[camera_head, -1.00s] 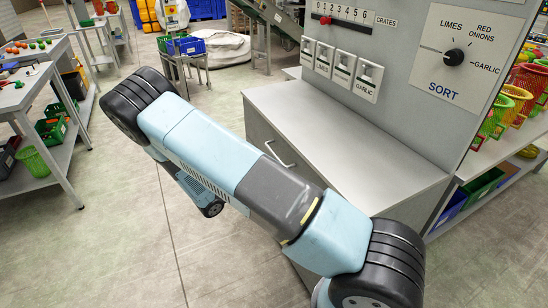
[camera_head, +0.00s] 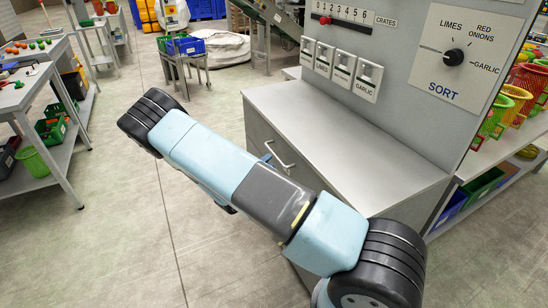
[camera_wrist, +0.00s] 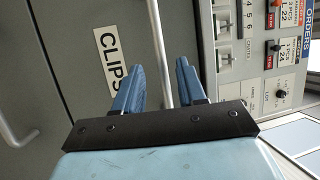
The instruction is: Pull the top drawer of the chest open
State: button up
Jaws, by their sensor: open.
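The grey chest (camera_head: 262,130) stands under the control panel, its top drawer front partly hidden behind my arm in the head view. The drawer's pale bar handle (camera_head: 280,156) shows just past my forearm. In the wrist view this handle (camera_wrist: 156,32) runs between the two blue fingers of my gripper (camera_wrist: 160,66), which are apart, one on each side of it. I cannot tell whether either finger touches it. A white CLIPS label (camera_wrist: 108,60) is on the front beside the handle. The drawer looks shut. In the head view only a blue fingertip shows at the handle.
A second bar handle (camera_wrist: 14,128) is lower on the chest. The control panel (camera_head: 400,60) with switches and a SORT dial rises from the chest top. A work table (camera_head: 35,95) stands at the left; the floor (camera_head: 130,220) before the chest is clear.

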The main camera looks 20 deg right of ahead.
aim_at(275, 155)
jog(key=shift+x, duration=2.6)
grip_shut()
